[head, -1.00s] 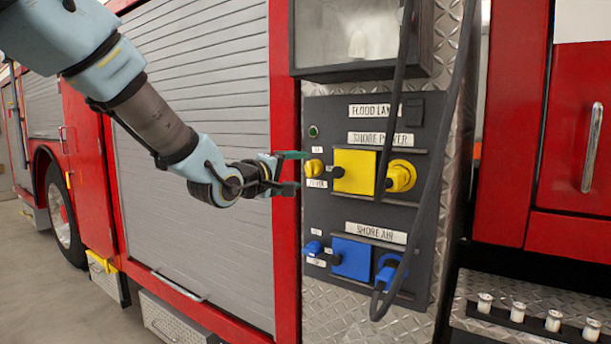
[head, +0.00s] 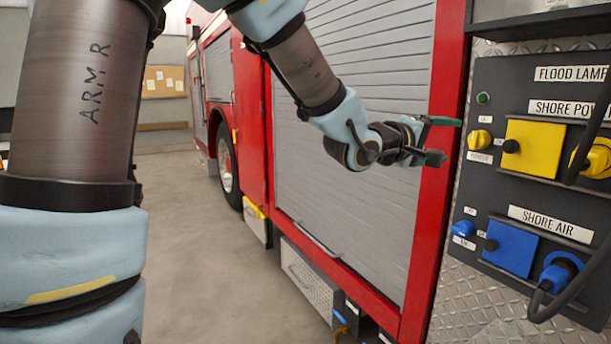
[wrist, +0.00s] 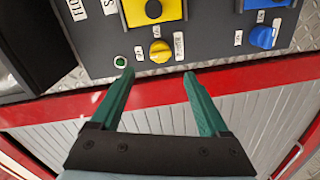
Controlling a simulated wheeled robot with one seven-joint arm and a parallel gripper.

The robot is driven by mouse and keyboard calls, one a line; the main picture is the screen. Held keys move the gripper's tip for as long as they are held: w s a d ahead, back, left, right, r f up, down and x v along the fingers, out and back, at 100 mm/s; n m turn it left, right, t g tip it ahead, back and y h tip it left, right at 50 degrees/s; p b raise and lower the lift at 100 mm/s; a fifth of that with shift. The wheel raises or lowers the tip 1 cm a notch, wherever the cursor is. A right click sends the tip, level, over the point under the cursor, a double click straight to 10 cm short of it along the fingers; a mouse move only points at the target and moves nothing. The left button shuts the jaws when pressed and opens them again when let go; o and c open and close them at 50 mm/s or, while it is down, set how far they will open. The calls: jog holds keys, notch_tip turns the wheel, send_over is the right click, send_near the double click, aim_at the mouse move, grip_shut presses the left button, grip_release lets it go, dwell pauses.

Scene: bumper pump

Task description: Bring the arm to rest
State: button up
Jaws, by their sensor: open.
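My gripper (head: 440,139) is open and empty, with its green-lined fingers spread apart. In the head view it is in front of the red frame edge, left of the dark control panel (head: 511,83). In the wrist view my gripper (wrist: 158,82) points toward the panel, with the yellow knob (wrist: 160,51) showing between and beyond the fingertips. The green button (wrist: 120,61) shows just beyond the left fingertip. I cannot tell the exact gap to the panel, but no contact shows.
The panel carries a yellow shore power cover (head: 534,148), a blue shore air cover (head: 510,247) and a plugged-in blue connector (head: 558,274) with a dark cable. A grey roller shutter (head: 350,150) stands behind my arm. Open floor (head: 215,270) lies to the left.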

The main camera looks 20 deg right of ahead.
jog(key=w+a+f+t+y, duration=0.3)
jog(key=w+a+f+y, duration=0.2)
jog(key=w+a+f, duration=0.35)
jog(key=w+a+f+y, duration=0.2)
jog(key=a+f+y, duration=0.25)
jog(key=a, duration=0.65)
jog(key=w+a+f+y, duration=0.25)
jog(key=a+f, duration=0.25)
jog(key=a, duration=0.6)
jog(key=s+a+f+g+y, duration=0.2)
jog(key=s+a+f+g, duration=0.1)
jog(key=s+a, duration=0.3)
jog(key=s+a+f+m+g+y, duration=0.1)
jog(key=s+a+f+g+y, duration=0.1)
jog(key=s+a, duration=0.4)
jog(key=a+f+g, duration=0.1)
jog(key=a, duration=0.4)
jog(key=shift+a+f+y, duration=0.25)
jog(key=shift+f+y, duration=0.05)
jog(key=shift+f, duration=0.05)
